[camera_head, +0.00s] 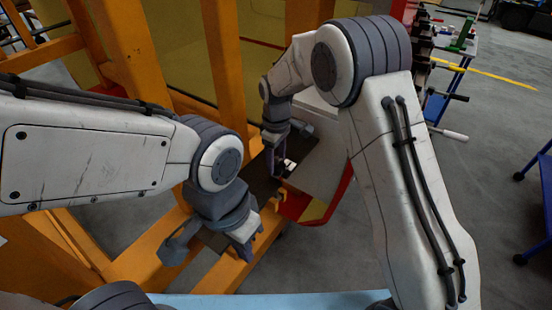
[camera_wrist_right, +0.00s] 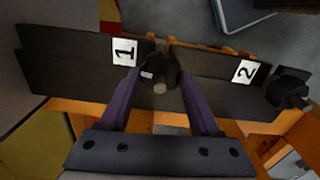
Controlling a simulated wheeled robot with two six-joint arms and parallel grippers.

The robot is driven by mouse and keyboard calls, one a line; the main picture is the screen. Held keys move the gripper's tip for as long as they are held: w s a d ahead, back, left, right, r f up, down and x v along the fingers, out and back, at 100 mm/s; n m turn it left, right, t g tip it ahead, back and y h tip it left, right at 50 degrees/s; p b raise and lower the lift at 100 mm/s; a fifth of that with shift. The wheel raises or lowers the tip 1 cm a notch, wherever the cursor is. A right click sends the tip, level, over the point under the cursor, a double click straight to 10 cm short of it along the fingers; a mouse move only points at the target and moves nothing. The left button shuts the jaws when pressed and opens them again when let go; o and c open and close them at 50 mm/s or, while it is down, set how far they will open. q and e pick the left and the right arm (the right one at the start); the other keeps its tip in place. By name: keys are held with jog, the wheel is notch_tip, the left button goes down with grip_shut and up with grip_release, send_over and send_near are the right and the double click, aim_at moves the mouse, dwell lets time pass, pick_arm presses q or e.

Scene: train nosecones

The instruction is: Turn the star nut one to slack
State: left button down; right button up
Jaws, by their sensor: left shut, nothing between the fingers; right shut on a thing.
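Star nut one is a black lobed knob (camera_wrist_right: 162,66) beside the white label "1" (camera_wrist_right: 125,52) on a dark plate (camera_wrist_right: 75,68). My right gripper (camera_wrist_right: 158,84) is shut on this nut, with a purple finger on either side of it. In the head view my right gripper (camera_head: 277,158) is over the dark plate on the orange frame, and the nut is hard to make out there. My left gripper (camera_head: 245,245) is shut and empty, lower down near the frame's front rail.
A second black star nut (camera_wrist_right: 288,90) sits by the label "2" (camera_wrist_right: 245,71), to the right in the wrist view. The orange frame (camera_head: 135,55) has upright posts close to both arms. A tool rack (camera_head: 440,75) stands at the right, with open floor before it.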

jog(key=shift+n, duration=0.8)
jog(key=o, duration=1.4)
jog(key=shift+r, duration=0.1)
notch_tip(320, 180, up, 10)
jog(key=shift+r+b, duration=0.2)
jog(key=shift+b, duration=0.9)
